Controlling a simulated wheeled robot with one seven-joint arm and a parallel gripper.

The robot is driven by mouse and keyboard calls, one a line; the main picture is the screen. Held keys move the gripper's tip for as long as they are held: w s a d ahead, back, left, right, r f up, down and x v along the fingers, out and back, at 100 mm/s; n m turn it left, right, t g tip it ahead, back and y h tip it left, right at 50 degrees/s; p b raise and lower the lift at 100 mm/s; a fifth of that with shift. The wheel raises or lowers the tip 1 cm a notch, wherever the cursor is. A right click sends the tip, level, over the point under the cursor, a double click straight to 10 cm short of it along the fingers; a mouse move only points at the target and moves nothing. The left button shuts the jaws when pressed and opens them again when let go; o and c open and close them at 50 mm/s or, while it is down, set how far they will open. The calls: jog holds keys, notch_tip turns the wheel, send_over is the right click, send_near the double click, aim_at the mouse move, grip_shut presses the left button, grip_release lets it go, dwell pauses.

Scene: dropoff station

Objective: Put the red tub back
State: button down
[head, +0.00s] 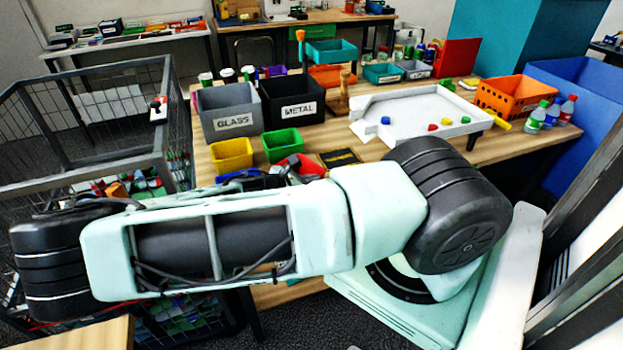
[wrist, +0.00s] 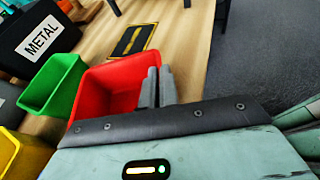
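The red tub (wrist: 112,85) stands close in front of my gripper in the wrist view, its open top towards the camera. In the head view the red tub (head: 312,166) is mostly hidden behind my arm. My gripper (wrist: 158,86) has its two grey fingers close together at the tub's right wall, seemingly with the rim between them. Whether the tub's base touches the table cannot be seen. A black mat with yellow lines (wrist: 134,41) lies bare on the table beyond the tub; it also shows in the head view (head: 340,157).
A green tub (head: 283,144) and a yellow tub (head: 232,155) stand left of the red tub. Behind them are the GLASS bin (head: 230,110) and METAL bin (head: 291,100). A white tray (head: 420,115) is farther right. A wire cage (head: 90,130) stands left of the table.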

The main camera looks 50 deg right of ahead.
jog(key=c, duration=1.7)
grip_release()
jog(key=shift+f, duration=0.1)
